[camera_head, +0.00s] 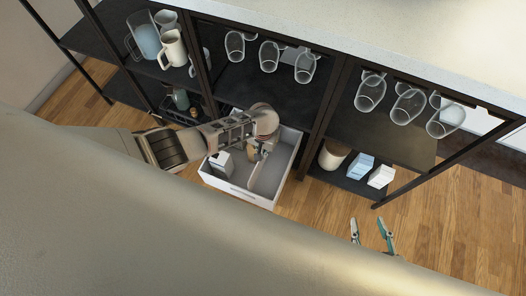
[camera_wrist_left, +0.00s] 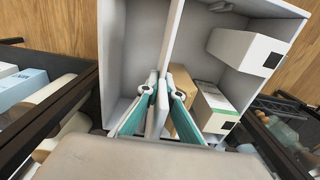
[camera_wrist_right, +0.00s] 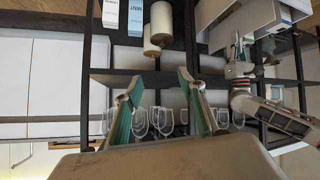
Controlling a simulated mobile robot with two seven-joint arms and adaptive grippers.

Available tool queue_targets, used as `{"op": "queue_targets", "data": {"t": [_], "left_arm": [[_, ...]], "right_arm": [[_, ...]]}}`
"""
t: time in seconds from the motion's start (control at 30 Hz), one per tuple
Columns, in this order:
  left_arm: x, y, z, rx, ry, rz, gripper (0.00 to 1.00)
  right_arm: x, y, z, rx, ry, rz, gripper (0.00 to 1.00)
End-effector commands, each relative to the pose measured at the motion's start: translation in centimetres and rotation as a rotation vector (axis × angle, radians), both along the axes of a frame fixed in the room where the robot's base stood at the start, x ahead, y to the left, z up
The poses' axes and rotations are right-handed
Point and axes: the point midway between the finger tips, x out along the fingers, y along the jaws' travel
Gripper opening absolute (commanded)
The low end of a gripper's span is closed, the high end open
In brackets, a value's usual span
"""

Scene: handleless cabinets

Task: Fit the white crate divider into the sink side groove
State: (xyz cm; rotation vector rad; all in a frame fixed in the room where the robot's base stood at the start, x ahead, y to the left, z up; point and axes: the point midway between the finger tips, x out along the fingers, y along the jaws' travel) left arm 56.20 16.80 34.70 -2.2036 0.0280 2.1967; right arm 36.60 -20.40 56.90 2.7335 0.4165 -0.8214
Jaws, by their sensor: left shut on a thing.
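The white crate (camera_head: 290,163) stands out in front of the shelf unit, below the middle bay. My left gripper (camera_head: 257,148) reaches down into it and is shut on the white divider (camera_head: 268,174). In the left wrist view the divider (camera_wrist_left: 173,38) stands on edge between the fingertips (camera_wrist_left: 163,90) and splits the crate (camera_wrist_left: 115,40) into two spaces. The grooves are too small or hidden, so I cannot tell whether the divider's ends sit in them. My right gripper (camera_head: 370,230) is open and empty, apart from the crate in front of the shelves.
A white carton (camera_head: 221,161) lies in the crate's left part. In the left wrist view, cartons (camera_wrist_left: 246,50) and a tan box (camera_wrist_left: 182,103) lie right of the divider; the left space looks empty. Dark shelf posts (camera_head: 321,110) flank the crate.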

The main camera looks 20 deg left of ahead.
Motion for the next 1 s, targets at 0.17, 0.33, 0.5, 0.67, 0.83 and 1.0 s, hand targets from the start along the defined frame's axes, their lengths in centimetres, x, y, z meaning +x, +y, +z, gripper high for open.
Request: {"op": "queue_targets", "data": {"t": [0.17,0.33,0.5,0.67,0.83,1.0], "left_arm": [[0.0,0.0,-0.5,0.0,0.001,0.0,0.0],[0.0,0.0,-0.9,0.0,0.0,0.0,0.0],[0.0,0.0,-1.3,0.0,0.0,0.0,0.0],[0.0,0.0,-1.6,0.0,0.001,0.0,0.0],[0.0,0.0,-2.0,0.0,0.001,0.0,0.0],[-0.1,0.0,-2.4,0.0,0.002,-0.001,0.0]], "right_arm": [[0.0,0.0,-0.3,0.0,0.003,0.001,0.4],[0.1,0.1,-0.4,0.001,0.004,0.001,0.4],[0.0,0.2,-0.5,0.003,0.004,0.002,0.4],[0.0,0.3,-0.3,0.005,0.002,0.002,0.4],[0.0,0.3,-0.3,0.007,0.001,0.004,0.4],[-0.2,0.3,-0.7,0.005,0.007,0.006,0.4]]}}
